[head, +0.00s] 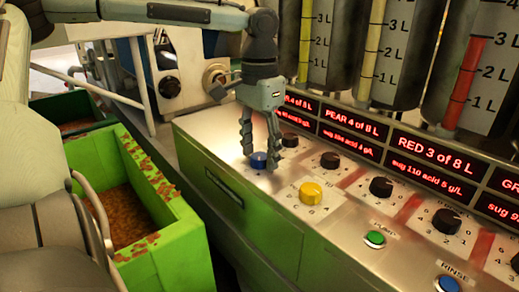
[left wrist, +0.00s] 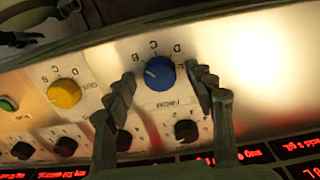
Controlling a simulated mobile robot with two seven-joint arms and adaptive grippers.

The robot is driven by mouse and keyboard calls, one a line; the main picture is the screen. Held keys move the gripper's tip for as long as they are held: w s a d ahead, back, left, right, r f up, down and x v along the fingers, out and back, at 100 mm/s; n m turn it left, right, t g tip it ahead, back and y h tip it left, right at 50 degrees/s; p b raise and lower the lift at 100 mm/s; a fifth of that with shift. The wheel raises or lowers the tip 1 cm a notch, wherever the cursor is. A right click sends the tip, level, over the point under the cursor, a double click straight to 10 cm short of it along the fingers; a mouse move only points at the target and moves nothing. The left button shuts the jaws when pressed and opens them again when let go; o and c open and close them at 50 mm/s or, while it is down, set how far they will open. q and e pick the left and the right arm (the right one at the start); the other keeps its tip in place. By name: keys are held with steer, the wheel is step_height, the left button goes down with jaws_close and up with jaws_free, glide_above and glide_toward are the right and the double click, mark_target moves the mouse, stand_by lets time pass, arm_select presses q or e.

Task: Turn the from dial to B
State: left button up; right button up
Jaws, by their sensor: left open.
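The from dial is a blue knob (head: 258,164) on the sloped metal panel top, and it also shows in the left wrist view (left wrist: 160,73). In the wrist view, its FROM label is below it and the letters B, C and D are around its upper side. A pale mark is on the knob's left side; the exact letter it points at is unclear. My left gripper (head: 261,150) is open, pointing down over the dial. In the wrist view its fingers stand on either side of the knob, apparently with small gaps. My right gripper is not in view.
A yellow dial (head: 311,193) sits right beside the blue one. Several black knobs, a green button (head: 375,239) and a blue button (head: 448,284) are further along. Red displays (head: 434,154) and tall tanks stand behind. A green bin (head: 180,228) is at left.

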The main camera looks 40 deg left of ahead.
mark_target(259, 156)
arm_select(q)
step_height(259, 156, up, 12)
stand_by(0.6)
stand_by(0.5)
